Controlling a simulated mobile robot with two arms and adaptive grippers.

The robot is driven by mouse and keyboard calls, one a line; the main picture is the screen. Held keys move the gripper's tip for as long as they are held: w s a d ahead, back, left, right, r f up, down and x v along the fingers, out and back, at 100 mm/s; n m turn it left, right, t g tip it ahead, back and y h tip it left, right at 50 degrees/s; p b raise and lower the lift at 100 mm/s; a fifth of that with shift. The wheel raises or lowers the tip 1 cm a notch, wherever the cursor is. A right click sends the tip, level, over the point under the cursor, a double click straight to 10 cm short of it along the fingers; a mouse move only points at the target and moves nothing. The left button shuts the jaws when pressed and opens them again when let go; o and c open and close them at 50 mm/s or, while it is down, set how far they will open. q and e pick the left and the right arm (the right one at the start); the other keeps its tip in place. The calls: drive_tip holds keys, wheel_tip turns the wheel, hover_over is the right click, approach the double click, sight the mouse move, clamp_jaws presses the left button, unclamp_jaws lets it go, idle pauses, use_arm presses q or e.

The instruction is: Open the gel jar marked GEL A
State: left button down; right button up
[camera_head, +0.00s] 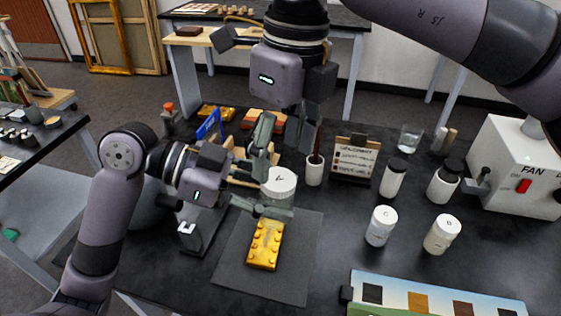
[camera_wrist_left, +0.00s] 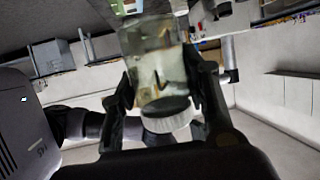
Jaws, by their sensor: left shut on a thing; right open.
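The gel jar (camera_head: 278,185) has a white lid with a dark letter on top that looks like an A. My left gripper (camera_head: 270,194) is shut around its body and holds it above the gilt fragment. In the left wrist view the clear jar (camera_wrist_left: 158,68) sits between both fingers, with its white lid (camera_wrist_left: 167,114) on. My right gripper (camera_head: 282,140) points down with its fingers apart and empty, above and behind the jar in the picture. Its exact distance from the lid is hard to tell.
The gold fragment (camera_head: 265,245) lies on a grey mat (camera_head: 230,270). White-lidded jars C (camera_head: 381,226) and D (camera_head: 442,234) stand to the right, with black-capped bottles (camera_head: 393,178) behind. A cup (camera_head: 314,172), clipboard (camera_head: 355,158) and fan box (camera_head: 515,165) stand farther back.

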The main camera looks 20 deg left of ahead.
sight(279, 178)
drive_tip(key=shift+r+m, duration=0.3)
drive_tip(key=shift+r, duration=0.1)
drive_tip(key=shift+c, duration=0.2)
drive_tip(key=m, duration=0.1)
drive_tip(key=r+m, duration=0.1)
drive_tip(key=m, duration=0.2)
drive_tip(key=shift+w+d+r, duration=0.1)
drive_tip(key=shift+d+r, duration=0.05)
drive_tip(key=shift+r, duration=0.15)
drive_tip(key=m, duration=0.2)
drive_tip(key=r+m, duration=0.1)
drive_tip(key=m, duration=0.1)
drive_tip(key=shift+r, duration=0.2)
drive_tip(key=shift+f, duration=0.1)
drive_tip(key=f, duration=0.7)
drive_tip(key=shift+a+f, duration=0.3)
drive_tip(key=shift+f, duration=0.05)
drive_tip(key=shift+c, duration=0.6)
